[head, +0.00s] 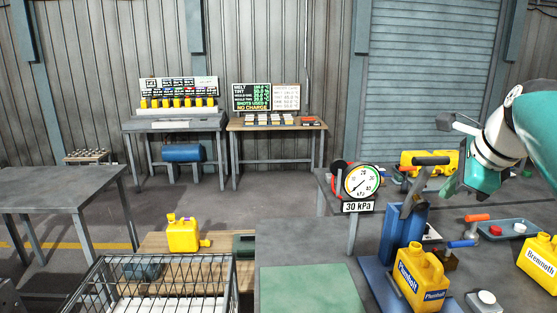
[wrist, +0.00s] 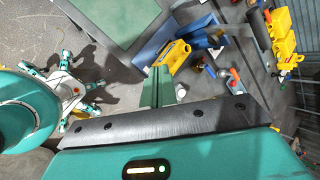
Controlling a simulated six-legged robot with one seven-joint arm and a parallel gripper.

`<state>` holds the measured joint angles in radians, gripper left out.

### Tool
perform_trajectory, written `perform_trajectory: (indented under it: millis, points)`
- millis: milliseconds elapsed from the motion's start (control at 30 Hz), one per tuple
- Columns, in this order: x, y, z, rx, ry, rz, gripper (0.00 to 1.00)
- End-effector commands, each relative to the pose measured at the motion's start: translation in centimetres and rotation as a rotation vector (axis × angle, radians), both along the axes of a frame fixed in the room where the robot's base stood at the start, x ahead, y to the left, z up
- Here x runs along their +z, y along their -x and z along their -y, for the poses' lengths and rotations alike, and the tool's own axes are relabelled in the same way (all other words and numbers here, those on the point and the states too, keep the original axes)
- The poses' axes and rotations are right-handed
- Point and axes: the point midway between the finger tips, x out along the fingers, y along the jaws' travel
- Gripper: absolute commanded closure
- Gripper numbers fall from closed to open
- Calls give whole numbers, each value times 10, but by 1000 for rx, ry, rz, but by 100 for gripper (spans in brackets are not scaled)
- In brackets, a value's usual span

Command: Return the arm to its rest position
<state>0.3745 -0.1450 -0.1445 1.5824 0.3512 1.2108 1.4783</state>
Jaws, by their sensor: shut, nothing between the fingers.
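My arm comes in from the right edge of the head view, bent over the bench. My gripper (head: 450,187) hangs at its end, above the bench and apart from the things on it. In the wrist view my gripper's teal fingers (wrist: 156,85) are together with nothing between them. A yellow Plumbolt jerry can (head: 421,280) stands on the blue press (head: 403,235) below and left of my gripper. The can (wrist: 172,54) and press also show in the wrist view. A yellow Bremnoth can (head: 541,262) stands at the right edge.
A dial gauge (head: 361,182) reading low stands beside the press. A wire basket (head: 160,285), a yellow can (head: 183,235) and a green mat (head: 308,288) are at the front. Open floor lies beyond.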

Motion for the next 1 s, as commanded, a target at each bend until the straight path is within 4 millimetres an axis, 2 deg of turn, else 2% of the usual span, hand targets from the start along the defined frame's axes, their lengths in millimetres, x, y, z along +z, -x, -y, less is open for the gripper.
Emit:
perform_trajectory:
  millis: [33,200,400,500,600,700,1000]
  points:
    - [-13,12,-26,131,80,-3,100]
    - [-64,54,-89,589,382,-12,100]
    - [-135,113,-147,1153,746,-11,100]
    - [-170,140,-166,1412,911,-8,100]
    - [-196,160,-176,1601,1033,-5,100]
    - [-210,169,-181,1706,1100,-5,100]
    - [-214,172,-182,1733,1116,-6,100]
